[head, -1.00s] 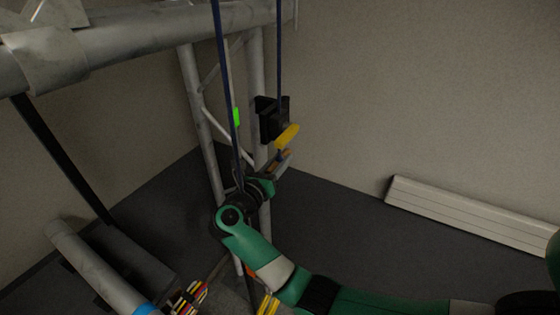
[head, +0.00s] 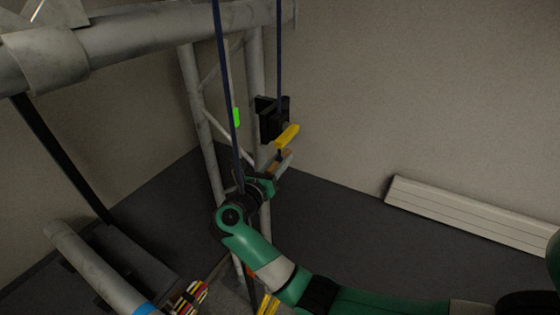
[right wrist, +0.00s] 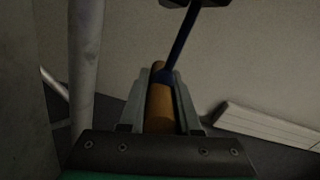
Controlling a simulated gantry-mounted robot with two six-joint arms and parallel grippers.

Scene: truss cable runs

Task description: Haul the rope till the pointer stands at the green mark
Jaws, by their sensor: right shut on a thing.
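My right gripper (head: 280,163) is shut on the tan handle at the rope's end, just below a black rope clamp (head: 272,119) with a yellow lever (head: 287,135). In the right wrist view the tan handle (right wrist: 160,108) sits between the two fingers, and the blue rope (right wrist: 183,42) rises from it. In the head view one blue rope run (head: 280,55) comes down to the clamp. Another blue rope run (head: 224,75) passes to its left, in front of a pale strip with a green mark (head: 236,117). I cannot make out the pointer. My left gripper is not in view.
A large grey truss tube (head: 140,45) crosses the top left, and truss legs (head: 197,110) stand behind the ropes. A white ribbed panel (head: 470,213) lies along the wall at right. Coloured cable ends (head: 188,297) show at the bottom. Floor at centre right is clear.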

